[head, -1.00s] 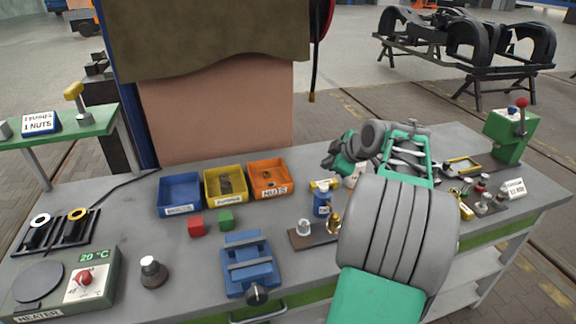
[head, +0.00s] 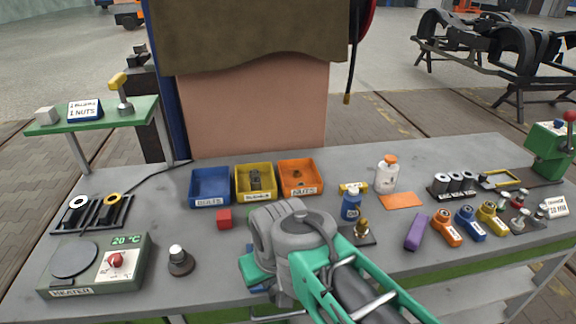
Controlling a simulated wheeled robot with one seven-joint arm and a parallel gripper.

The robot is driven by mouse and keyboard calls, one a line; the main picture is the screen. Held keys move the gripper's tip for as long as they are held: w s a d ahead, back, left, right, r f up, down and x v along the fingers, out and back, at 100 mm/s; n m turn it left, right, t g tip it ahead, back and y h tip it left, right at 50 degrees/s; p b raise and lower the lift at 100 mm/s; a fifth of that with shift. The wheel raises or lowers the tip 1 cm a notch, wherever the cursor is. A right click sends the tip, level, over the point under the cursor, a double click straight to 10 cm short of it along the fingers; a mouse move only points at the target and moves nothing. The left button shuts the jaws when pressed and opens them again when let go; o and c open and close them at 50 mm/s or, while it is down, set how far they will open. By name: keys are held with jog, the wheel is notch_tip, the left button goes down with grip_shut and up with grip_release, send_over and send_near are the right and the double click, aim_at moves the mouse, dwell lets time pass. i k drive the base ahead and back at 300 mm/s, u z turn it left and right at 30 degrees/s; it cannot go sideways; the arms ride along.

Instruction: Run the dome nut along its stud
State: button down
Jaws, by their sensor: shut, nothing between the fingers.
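A brass-coloured piece with a rounded top (head: 361,228), which looks like the dome nut, stands upright on a brown board (head: 366,241). The lower left of the board is hidden behind my arm. I cannot make out the stud or its thread. My arm crosses the front middle of the head view, its grey and green links just left of and in front of the board.
Blue (head: 209,201), yellow (head: 256,196) and orange (head: 300,192) bins stand at the back. A purple block (head: 416,232) and coloured tools lie to the right. A heater (head: 95,268) stands at left.

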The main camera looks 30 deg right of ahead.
aim_at(362, 226)
jog(key=z, duration=1.25)
